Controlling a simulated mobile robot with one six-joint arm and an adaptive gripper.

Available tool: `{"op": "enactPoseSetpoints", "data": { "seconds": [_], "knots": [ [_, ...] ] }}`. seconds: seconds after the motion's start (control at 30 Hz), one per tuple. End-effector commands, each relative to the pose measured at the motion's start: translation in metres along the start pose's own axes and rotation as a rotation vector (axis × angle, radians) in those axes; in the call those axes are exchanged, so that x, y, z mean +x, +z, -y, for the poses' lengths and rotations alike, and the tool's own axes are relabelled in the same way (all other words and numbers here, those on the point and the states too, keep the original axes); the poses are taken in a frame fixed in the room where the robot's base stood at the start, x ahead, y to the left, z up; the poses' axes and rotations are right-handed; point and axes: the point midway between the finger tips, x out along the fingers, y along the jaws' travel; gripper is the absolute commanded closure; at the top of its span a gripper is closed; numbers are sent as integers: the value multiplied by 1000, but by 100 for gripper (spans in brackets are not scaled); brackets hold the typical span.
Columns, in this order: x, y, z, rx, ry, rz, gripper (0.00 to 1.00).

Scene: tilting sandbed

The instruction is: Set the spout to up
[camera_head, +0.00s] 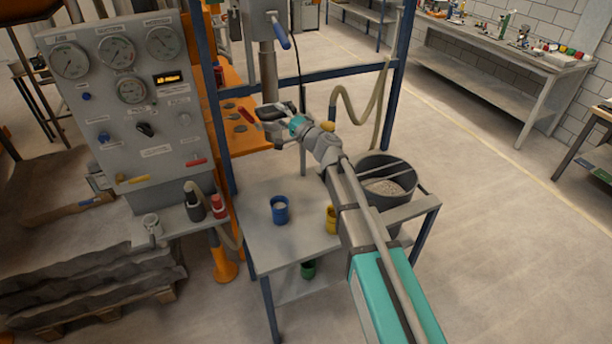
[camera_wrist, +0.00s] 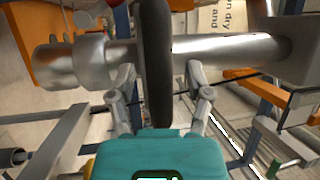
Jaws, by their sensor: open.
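My gripper (camera_head: 270,118) is at the end of the outstretched arm, near the lower end of an upright metal pipe (camera_head: 268,72) under a grey box with a blue lever. In the wrist view, the two fingers of my gripper (camera_wrist: 160,76) stand apart. A thick dark curved bar (camera_wrist: 156,40) passes between them, and a shiny metal pipe (camera_wrist: 225,50) crosses behind it. I cannot tell whether the fingers touch the bar. No part is clearly marked as the spout, and its setting cannot be told.
A grey gauge panel (camera_head: 108,125) stands left. Below the arm, a metal table (camera_head: 262,243) holds a blue cup (camera_head: 279,210) and a yellow cup (camera_head: 331,219). A dark bucket (camera_head: 412,178) of grainy material stands right. A blue frame bar (camera_head: 330,77) and a beige hose (camera_head: 376,108) are near my gripper.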

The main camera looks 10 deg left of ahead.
Motion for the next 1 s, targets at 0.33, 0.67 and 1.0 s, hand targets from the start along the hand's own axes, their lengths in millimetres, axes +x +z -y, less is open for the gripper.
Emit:
{"op": "enactPoseSetpoints", "data": {
  "seconds": [0.33, 0.67, 1.0],
  "knots": [
    [-5, 2, -26, 0, 0, 0, 35],
    [-10, 4, -54, -1, 1, 0, 35],
    [-15, 6, -82, -1, 1, 0, 35]
  ]
}}
